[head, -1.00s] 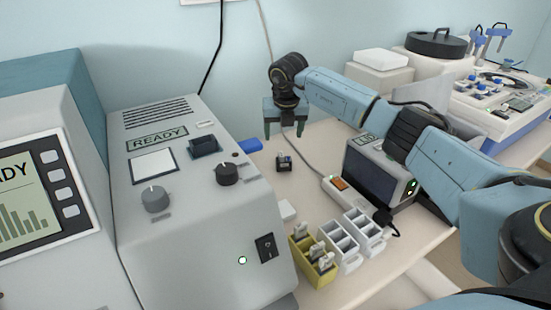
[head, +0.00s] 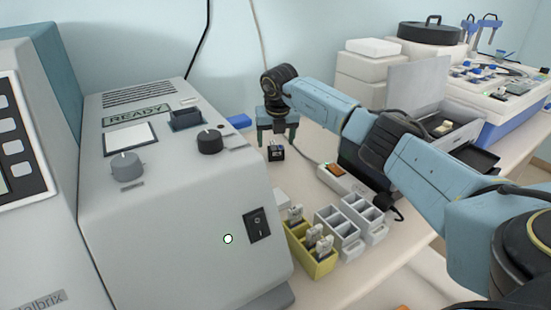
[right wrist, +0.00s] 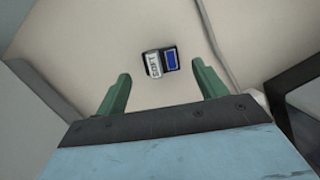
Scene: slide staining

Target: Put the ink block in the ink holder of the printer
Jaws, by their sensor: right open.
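A small dark block with a pale label (head: 276,152), which looks like the ink block, stands on the bench beyond the slide racks. In the right wrist view the block (right wrist: 162,62) shows a white lettered label and a blue face. My right gripper (head: 277,136) is open above it, fingers pointing down. In the wrist view the block lies beyond and between the open fingertips (right wrist: 160,80), apart from both. Which machine is the printer is unclear; a grey one with a raised lid (head: 415,90) stands partly behind my right arm. My left gripper is out of view.
A large grey machine (head: 170,215) marked READY fills the left. A yellow rack (head: 312,262) with several pale pieces and white racks (head: 340,238) stand in front. A power strip (head: 345,180) and cable lie right of the block. A blue item (head: 238,121) lies behind.

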